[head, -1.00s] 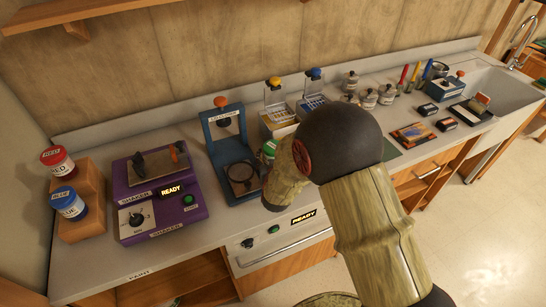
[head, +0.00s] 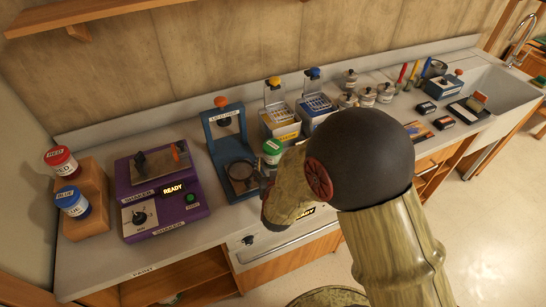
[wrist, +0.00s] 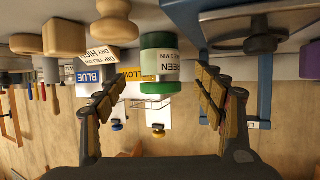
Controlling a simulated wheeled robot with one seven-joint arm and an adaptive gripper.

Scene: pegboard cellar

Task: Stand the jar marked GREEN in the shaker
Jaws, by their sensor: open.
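The jar marked GREEN (head: 272,152), white with green lid and base, stands on the counter beside the blue press, partly covered by my arm in the head view. The wrist view is upside down and shows the jar (wrist: 161,64) ahead of my open gripper (wrist: 158,92), roughly centred between the spread fingers; whether they reach around it I cannot tell. My gripper is hidden behind my arm in the head view. The purple shaker (head: 187,216) stands to the left, with a READY display, a dial, a green button and a clamp plate on top. I see no jar in it.
The blue press (head: 221,142) stands between shaker and jar. Jars marked RED (head: 62,162) and BLUE (head: 72,203) sit on a wooden stepped stand (head: 95,190) at far left. Yellow (head: 280,127) and blue dip boxes stand behind the jar. Several lidded pots are further right.

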